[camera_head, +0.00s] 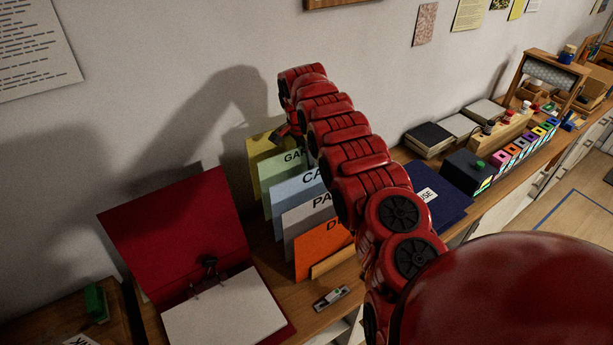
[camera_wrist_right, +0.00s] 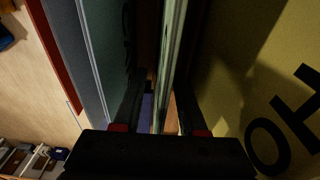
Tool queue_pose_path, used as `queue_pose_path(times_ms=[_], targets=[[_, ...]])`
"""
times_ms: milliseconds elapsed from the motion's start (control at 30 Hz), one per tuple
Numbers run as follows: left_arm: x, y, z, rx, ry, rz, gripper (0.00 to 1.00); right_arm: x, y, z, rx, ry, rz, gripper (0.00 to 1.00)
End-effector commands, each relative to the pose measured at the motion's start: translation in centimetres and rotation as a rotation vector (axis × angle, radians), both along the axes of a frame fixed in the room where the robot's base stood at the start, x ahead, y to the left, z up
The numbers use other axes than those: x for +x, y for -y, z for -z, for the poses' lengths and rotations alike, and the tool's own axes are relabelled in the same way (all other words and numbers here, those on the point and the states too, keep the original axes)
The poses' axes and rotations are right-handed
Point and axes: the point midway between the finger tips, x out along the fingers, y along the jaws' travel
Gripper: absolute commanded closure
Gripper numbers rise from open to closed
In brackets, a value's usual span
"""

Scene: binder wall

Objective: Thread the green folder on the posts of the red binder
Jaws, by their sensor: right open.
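The green folder (camera_head: 282,167), partly lettered "GAR", stands upright in the row of folders, between the yellow and blue ones. My right gripper (camera_head: 285,136) reaches down from above at the top of this row. In the right wrist view its fingers (camera_wrist_right: 158,105) are open, with a thin pale green edge (camera_wrist_right: 173,50), apparently the green folder's, between them. The red binder (camera_head: 178,230) lies open at the left, its cover leaning up against the wall. White paper (camera_head: 225,312) lies in it, and the dark post mechanism (camera_head: 208,272) shows at the paper's upper edge. My left gripper is out of view.
The yellow folder (camera_head: 259,148) is behind the green one, with blue (camera_head: 292,190), grey (camera_head: 305,228) and orange (camera_head: 322,249) folders in front. A closed blue binder (camera_head: 439,195) lies to the right. A green-topped stamp (camera_head: 96,303) stands at the left. A small item (camera_head: 331,298) lies near the front edge.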

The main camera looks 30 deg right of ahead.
Motion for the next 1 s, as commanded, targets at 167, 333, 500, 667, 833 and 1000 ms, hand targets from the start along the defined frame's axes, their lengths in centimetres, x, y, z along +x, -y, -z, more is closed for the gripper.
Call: queue_pose_path(times_ms=[167, 333, 500, 667, 833, 1000], targets=[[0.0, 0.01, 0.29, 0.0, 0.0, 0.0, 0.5, 0.01, -0.01, 0.13, 0.0, 0.0, 0.0, 0.59], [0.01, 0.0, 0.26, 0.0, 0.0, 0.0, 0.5, 0.0, -0.03, 0.1, 0.0, 0.0, 0.0, 0.59], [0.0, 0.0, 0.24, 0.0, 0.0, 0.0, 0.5, 0.0, -0.03, 0.11, 0.0, 0.0, 0.0, 0.73], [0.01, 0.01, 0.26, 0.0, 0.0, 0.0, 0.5, -0.01, -0.03, 0.12, 0.0, 0.0, 0.0, 1.0], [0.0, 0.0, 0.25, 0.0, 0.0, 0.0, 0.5, 0.0, -0.03, 0.12, 0.0, 0.0, 0.0, 1.0], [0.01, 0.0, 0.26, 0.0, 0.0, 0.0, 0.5, -0.01, -0.04, 0.14, 0.001, -0.001, -0.001, 1.0]])
